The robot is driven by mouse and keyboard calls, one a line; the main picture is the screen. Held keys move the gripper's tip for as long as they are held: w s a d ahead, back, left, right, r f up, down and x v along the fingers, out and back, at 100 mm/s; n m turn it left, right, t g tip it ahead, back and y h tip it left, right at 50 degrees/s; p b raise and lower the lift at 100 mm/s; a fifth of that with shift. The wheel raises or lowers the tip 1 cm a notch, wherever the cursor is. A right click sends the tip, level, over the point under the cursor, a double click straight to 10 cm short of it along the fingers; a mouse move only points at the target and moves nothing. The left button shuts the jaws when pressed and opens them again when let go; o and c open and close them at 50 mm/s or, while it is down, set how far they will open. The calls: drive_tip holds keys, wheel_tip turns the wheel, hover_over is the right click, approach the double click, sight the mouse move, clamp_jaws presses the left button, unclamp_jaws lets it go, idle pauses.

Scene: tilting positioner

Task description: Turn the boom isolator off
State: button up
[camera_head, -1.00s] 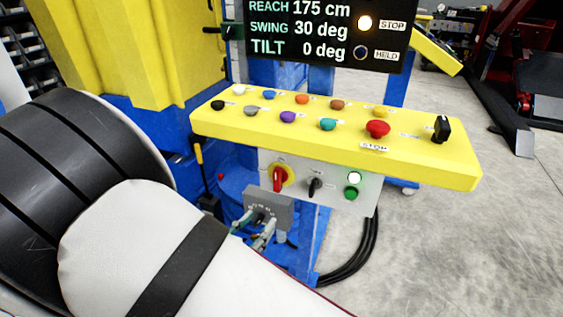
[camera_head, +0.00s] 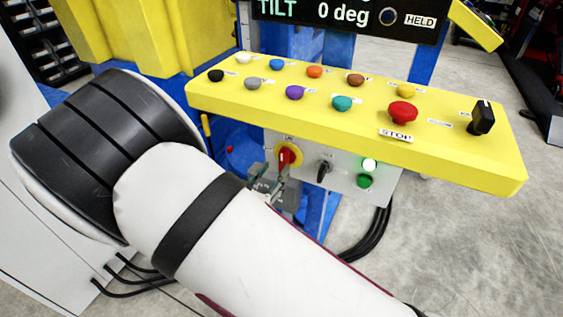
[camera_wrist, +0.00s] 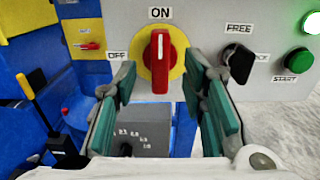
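The isolator is a red rotary handle (camera_wrist: 160,62) on a yellow disc, on the grey panel (camera_wrist: 220,20) below the yellow console. Its handle stands upright, with its white mark toward the ON label; the OFF label is at its left. It also shows in the head view (camera_head: 284,156). My gripper (camera_wrist: 162,84) is open, its green-padded fingers apart on the left and right of the handle's lower end. I see gaps on both sides and cannot tell how far the fingertips are from the panel. In the head view my gripper (camera_head: 270,181) is partly hidden by my arm.
A black selector (camera_wrist: 238,60) marked FREE sits close right of my right finger, beside a green START button (camera_wrist: 298,62). The yellow console (camera_head: 460,160) with several buttons and a red STOP button (camera_head: 403,112) overhangs the panel. A small red lever (camera_wrist: 91,46) is at left.

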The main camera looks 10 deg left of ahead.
sight(282, 161)
drive_tip(key=shift+x, duration=2.5)
clamp_jaws()
